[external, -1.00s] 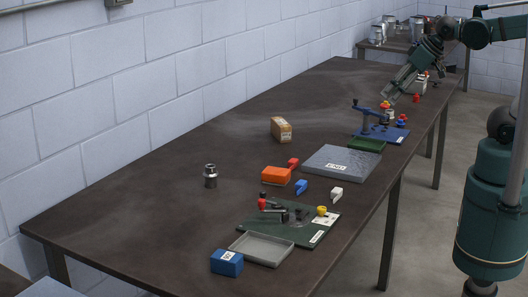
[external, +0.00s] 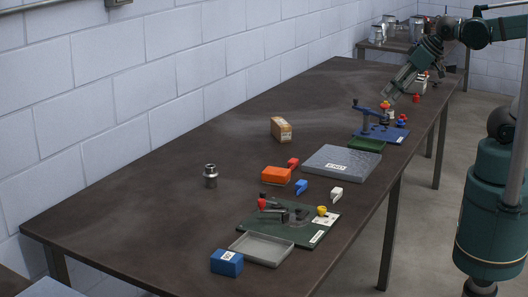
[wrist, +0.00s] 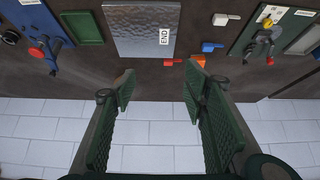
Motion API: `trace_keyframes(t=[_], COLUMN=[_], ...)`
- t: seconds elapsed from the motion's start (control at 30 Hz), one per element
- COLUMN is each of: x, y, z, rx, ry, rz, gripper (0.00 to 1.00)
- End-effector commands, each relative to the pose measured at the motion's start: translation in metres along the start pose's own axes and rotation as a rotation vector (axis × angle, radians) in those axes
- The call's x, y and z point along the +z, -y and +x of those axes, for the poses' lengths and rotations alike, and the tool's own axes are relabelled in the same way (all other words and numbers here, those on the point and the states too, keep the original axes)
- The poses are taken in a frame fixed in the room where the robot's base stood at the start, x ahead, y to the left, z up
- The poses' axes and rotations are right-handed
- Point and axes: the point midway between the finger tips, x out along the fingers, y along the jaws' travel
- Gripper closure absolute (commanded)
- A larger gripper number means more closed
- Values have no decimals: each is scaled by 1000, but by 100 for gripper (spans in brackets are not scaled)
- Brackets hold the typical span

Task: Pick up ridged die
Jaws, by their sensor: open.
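I cannot tell for sure which object is the ridged die. A small upright grey metal cylinder (external: 210,176) with a narrower neck stands alone on the left part of the table in the external view; its ridges are too small to make out. My gripper (external: 394,94) is at the far end of the table, above or near the blue fixture, far from that cylinder. In the wrist view my gripper (wrist: 160,83) is open, with nothing between its two green fingers.
A blue fixture (external: 372,133), green tray (external: 367,145), grey plate (external: 341,165), orange block (external: 276,176), cardboard box (external: 281,129), dark green fixture board (external: 322,228), grey tray (external: 262,249) and blue box (external: 226,263) stand on the table (external: 150,205). A block wall borders its back.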

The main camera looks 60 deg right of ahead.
Motion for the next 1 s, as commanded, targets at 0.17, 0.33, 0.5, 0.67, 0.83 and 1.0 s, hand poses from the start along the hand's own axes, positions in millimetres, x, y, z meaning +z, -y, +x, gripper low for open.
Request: trace_keyframes(t=[0.17, 0.33, 0.5, 0.67, 0.83, 1.0], x=[-2, -12, -32, -57, -84, -110], y=[0, 3, 7, 14, 22, 30], z=[0, 0, 1, 4, 10, 19], rx=[-1, -4, -11, -19, -31, -43], ry=[2, 10, 29, 53, 80, 106], rz=[-4, -24, -67, -123, -186, -249], gripper=[56, 56, 56, 56, 56, 56])
